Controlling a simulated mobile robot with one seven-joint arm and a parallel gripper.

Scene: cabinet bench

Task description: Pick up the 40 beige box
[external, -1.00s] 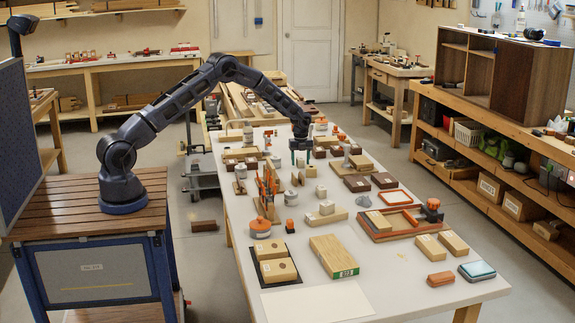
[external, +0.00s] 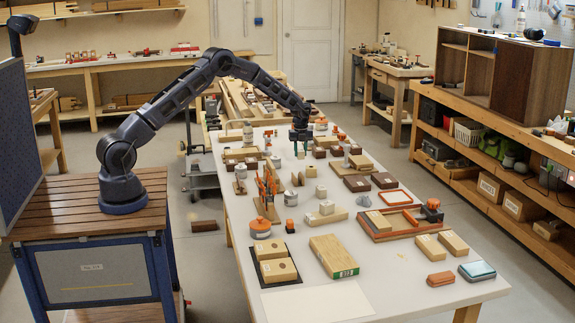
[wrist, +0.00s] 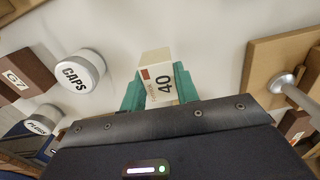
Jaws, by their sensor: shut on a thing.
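The beige box marked 40 (wrist: 158,76) is upright between the two teal fingers of my gripper (wrist: 157,88) in the wrist view. The fingers are shut on its two sides. A small red-brown patch shows beside the number. In the external view my gripper (external: 300,137) points down over the far part of the white table. The box is very small there and hard to make out between the fingertips. It looks slightly above the table top, but the gap is hard to judge.
In the wrist view a white round CAPS container (wrist: 80,72) stands to the left, with a dark red G7 block (wrist: 25,75) beyond it. A wooden piece with a metal knob (wrist: 283,83) is at right. Many blocks crowd the white table (external: 345,297) around my gripper.

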